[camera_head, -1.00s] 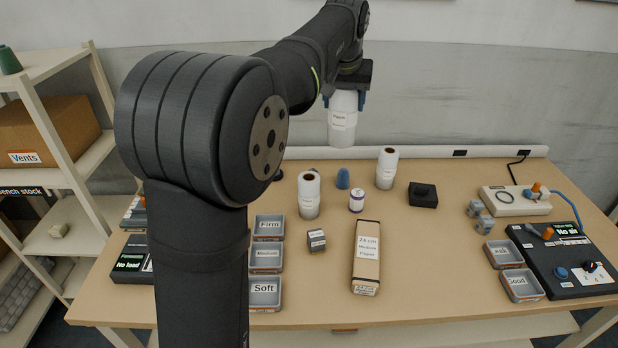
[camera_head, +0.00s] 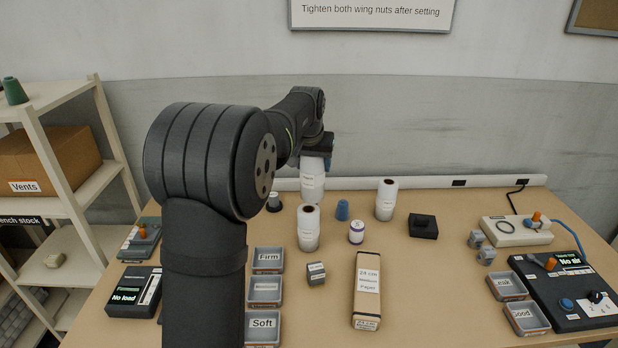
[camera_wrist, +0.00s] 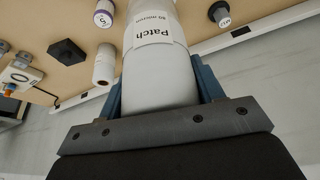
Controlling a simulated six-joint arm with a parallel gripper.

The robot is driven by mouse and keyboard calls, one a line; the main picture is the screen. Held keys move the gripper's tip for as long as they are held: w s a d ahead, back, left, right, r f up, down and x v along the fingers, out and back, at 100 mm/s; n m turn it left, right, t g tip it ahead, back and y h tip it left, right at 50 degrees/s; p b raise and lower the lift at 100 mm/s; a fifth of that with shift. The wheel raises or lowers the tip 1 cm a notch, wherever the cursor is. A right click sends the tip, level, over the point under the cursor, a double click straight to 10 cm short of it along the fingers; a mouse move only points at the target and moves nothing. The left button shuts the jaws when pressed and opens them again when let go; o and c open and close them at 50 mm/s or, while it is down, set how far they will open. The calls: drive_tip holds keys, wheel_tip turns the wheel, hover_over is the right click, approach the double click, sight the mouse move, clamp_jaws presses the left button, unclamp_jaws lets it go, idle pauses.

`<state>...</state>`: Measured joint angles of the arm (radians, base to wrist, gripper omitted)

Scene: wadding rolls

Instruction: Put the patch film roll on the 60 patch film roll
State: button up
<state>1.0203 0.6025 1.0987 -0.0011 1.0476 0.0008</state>
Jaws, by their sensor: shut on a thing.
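My gripper (camera_head: 316,152) is shut on a white roll (camera_head: 312,182), held upright at the back left of the table. Its label reads "Patch" with a smaller micron line in the wrist view (camera_wrist: 155,70), between blue fingers. I cannot tell whether its lower end touches anything. Two similar white rolls stand apart on the table: a left one (camera_head: 308,230) in front of the held roll and a right one (camera_head: 387,200) farther right. Their labels are too small to read, so I cannot tell which is the 60 roll.
A blue cone (camera_head: 343,210), a small purple-banded white roll (camera_head: 356,232) and a black block (camera_head: 423,226) stand nearby. A long box (camera_head: 367,285) and grey trays (camera_head: 265,291) lie in front.

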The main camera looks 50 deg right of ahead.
sight(309, 176)
drive_tip(key=shift+w+f, duration=0.4)
drive_tip(key=shift+w, duration=0.3)
drive_tip(key=shift+f, duration=2)
drive_tip(key=o, duration=1.2)
drive_tip(key=shift+f, duration=0.15)
drive_tip(key=shift+o, duration=0.2)
drive_tip(key=v, duration=1.2)
drive_tip(key=shift+s, duration=0.1)
